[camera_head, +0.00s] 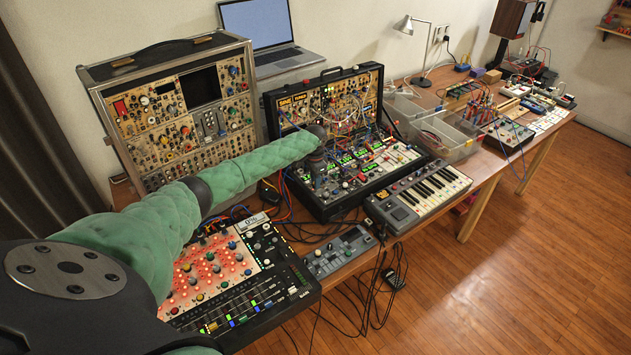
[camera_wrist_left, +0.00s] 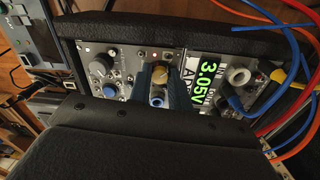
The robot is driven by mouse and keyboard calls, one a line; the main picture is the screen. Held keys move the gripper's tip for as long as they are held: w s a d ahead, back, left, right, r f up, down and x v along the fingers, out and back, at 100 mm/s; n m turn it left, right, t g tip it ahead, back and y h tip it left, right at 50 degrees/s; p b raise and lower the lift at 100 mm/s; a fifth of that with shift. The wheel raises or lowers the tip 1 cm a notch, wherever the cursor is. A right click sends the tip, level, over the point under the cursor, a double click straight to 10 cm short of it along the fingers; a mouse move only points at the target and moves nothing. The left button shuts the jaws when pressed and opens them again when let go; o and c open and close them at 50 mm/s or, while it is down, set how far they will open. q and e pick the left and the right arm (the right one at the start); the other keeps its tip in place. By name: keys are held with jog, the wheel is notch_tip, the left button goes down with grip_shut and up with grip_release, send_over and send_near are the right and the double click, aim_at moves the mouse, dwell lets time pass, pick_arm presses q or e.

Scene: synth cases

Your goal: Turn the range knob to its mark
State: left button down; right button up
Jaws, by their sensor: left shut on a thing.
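My left gripper (camera_wrist_left: 159,82) is shut on a small knob (camera_wrist_left: 159,74) with a pale yellow top, on a grey synth module panel. I cannot read its label or mark, and the fingers hide its sides. A blue-ringed socket (camera_wrist_left: 157,99) shows between the fingers below it. A green display (camera_wrist_left: 208,72) just right of it reads 3.05V. In the head view my left gripper (camera_head: 317,168) reaches the left part of the open black synth case (camera_head: 325,211); the held knob is hidden there. My right gripper is not in view.
In the wrist view a grey knob (camera_wrist_left: 103,67) and a blue knob (camera_wrist_left: 109,90) sit to the left, and a white knob (camera_wrist_left: 239,76) to the right. Orange and blue cables hang close on the right. A small keyboard (camera_head: 418,194) stands right of the case.

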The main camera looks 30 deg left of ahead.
pick_arm(q)
jog(key=shift+m+b, duration=0.35)
jog(key=shift+m, duration=0.15)
jog(key=m+b, duration=0.4)
jog(key=m, duration=0.4)
jog(key=shift+w+m, duration=0.1)
jog(key=shift+m, duration=0.3)
jog(key=m+b, duration=0.1)
jog(key=m, duration=0.2)
jog(key=shift+r+m+b, duration=0.1)
jog(key=shift+m+b, duration=0.2)
jog(key=shift+b, duration=0.05)
jog(key=shift+r+m+y+b, duration=0.1)
jog(key=shift+m+y+b, duration=0.4)
jog(key=shift+m, duration=1.6)
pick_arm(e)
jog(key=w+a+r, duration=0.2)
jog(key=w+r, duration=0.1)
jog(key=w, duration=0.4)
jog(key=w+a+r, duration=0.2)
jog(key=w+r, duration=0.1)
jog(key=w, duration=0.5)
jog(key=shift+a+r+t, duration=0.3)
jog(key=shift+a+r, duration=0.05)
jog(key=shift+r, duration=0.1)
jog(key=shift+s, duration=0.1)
pick_arm(q)
jog(key=c, duration=1.5)
grip_release()
jog(key=shift+o, duration=1)
